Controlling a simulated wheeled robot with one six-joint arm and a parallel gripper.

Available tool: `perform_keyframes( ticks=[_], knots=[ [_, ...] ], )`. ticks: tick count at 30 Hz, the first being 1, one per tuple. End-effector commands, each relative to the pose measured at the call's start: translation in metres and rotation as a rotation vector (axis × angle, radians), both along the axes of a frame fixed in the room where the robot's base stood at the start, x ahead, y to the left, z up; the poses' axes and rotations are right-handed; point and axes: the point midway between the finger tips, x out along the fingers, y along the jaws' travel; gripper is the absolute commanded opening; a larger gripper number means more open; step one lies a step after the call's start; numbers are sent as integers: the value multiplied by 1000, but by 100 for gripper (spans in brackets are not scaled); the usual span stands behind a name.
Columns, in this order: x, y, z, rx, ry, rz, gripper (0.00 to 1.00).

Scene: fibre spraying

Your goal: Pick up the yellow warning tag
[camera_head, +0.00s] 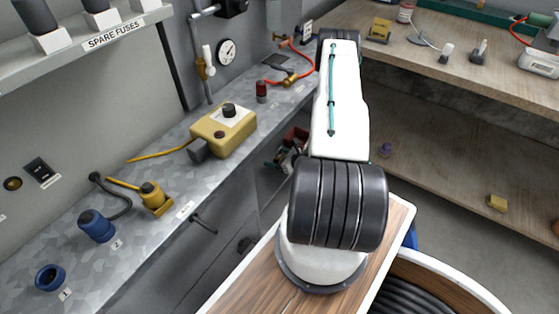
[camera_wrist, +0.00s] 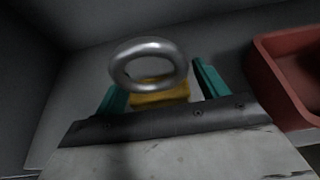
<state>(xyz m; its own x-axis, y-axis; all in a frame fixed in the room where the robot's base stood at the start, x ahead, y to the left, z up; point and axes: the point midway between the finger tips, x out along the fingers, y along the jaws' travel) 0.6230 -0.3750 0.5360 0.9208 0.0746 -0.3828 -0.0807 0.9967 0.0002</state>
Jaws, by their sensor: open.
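In the wrist view a yellow piece (camera_wrist: 162,92), which looks like the warning tag, sits between the two teal fingers of my gripper (camera_wrist: 157,76). My gripper is open, with a finger to either side of the yellow piece. A thick silver ring (camera_wrist: 148,65) stands in front of the yellow piece and hides part of it. I cannot tell whether the ring is joined to it or whether the fingers touch it. In the head view my arm reaches away, and its far end hides my gripper and the tag.
A red bin (camera_wrist: 290,75) stands close to the right of my gripper, and grey walls surround it. In the head view a metal bench (camera_head: 150,185) runs along the left, with a yellow control box (camera_head: 224,130). A wooden bench (camera_head: 440,75) is at the back right.

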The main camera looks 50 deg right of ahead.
Motion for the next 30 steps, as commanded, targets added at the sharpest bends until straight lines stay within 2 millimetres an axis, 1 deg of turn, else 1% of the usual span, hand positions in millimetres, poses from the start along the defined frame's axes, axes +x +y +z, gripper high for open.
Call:
perform_keyframes(
  ticks=[1, 2, 3, 5, 6, 7, 16, 19, 23, 28, 30],
  knots=[
    [0, 0, 0, 0, 0, -1, 73],
    [0, -1, 0, 0, 0, -1, 70],
    [-1, -1, 0, 0, 0, -1, 59],
    [-1, -1, 0, 0, 0, -2, 42],
    [-1, -2, 0, 0, 0, -2, 31],
    [-1, -2, 0, 0, 0, -2, 23],
    [-1, -2, 1, 0, 0, -2, 23],
    [-1, -2, 4, -1, 0, -3, 23],
    [-1, -2, 14, -2, -1, -2, 23],
    [-1, -2, 38, -2, -1, -2, 23],
    [-15, 7, 37, 5, 2, -6, 23]
  ],
)
